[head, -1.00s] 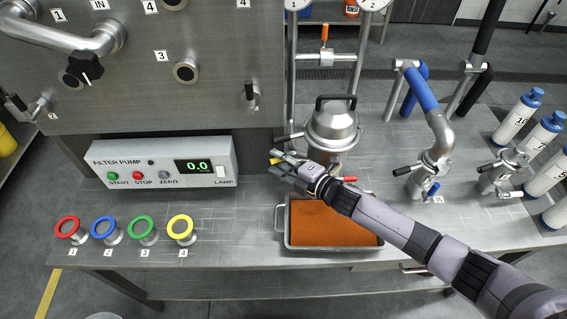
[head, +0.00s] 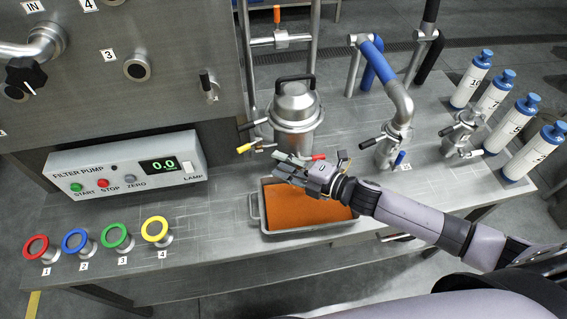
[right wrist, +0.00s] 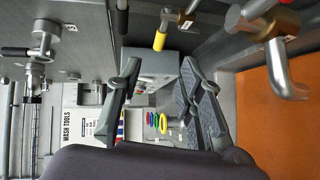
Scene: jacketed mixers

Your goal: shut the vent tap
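A steel lidded vessel (head: 296,110) stands on the bench with small lever taps around it. One has a yellow handle (head: 243,148) at its lower left, one a red handle (head: 318,157) at its lower right, and one a black lever (head: 253,125) at its left. No label shows which is the vent tap. My right gripper (head: 280,165) is in front of the vessel, just below these taps, empty. My left gripper is out of view.
A tray of orange material (head: 300,207) sits below my right gripper. The filter pump panel (head: 125,165) and several coloured rings stand to the left. Pipes with a blue sleeve (head: 372,62) and several white bottles (head: 535,150) stand to the right.

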